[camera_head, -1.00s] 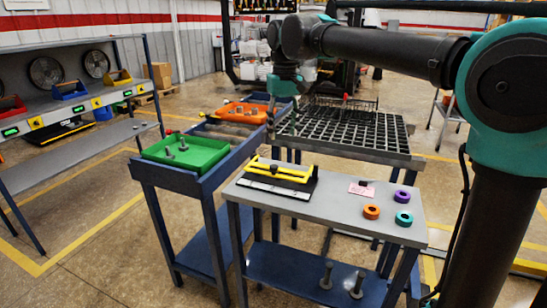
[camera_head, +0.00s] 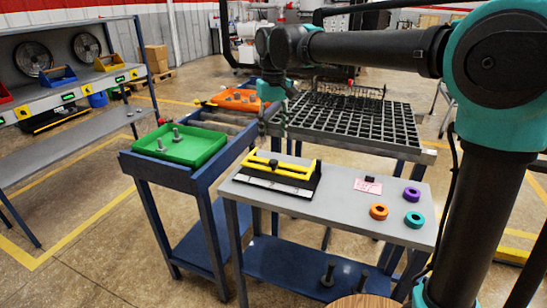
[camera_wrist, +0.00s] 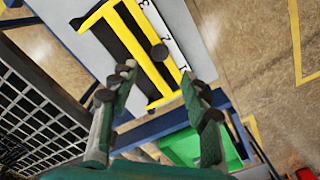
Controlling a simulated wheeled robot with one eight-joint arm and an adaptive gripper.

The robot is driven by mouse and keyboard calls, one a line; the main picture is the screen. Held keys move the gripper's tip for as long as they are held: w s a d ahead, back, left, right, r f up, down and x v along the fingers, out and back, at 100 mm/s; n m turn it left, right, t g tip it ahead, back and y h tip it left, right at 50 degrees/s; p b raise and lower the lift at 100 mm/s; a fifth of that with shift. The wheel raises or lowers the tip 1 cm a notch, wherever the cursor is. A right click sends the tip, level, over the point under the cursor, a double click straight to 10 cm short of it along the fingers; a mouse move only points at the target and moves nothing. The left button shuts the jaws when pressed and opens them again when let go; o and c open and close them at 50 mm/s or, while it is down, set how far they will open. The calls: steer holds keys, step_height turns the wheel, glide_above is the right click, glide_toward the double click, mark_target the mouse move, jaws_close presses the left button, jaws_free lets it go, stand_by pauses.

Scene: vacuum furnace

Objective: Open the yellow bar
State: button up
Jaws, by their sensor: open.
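The yellow bar (camera_head: 278,169) lies along a black fixture with a white numbered strip (camera_head: 270,185) on the grey table (camera_head: 340,204). A dark round knob sits near the bar's middle. The bar also shows in the wrist view (camera_wrist: 133,40), beyond my fingers, with the knob (camera_wrist: 159,52) and the numbers 1, 2 and 3 beside it. My gripper (camera_wrist: 160,95) is open, its two fingers spread apart and nothing between them. In the head view, my gripper (camera_head: 284,115) hangs behind the table's far edge, apart from the bar.
A green tray (camera_head: 186,147) with bolts and an orange tray (camera_head: 238,100) stand on the blue cart. A black grid rack (camera_head: 350,122) is behind the table. Purple, orange and teal rings (camera_head: 379,211) and a pink note (camera_head: 367,186) lie at right.

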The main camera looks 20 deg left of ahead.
mark_target(274, 161)
step_height(274, 161, down, 9)
steer(key=shift+f, duration=0.1)
stand_by(0.4)
jaws_close()
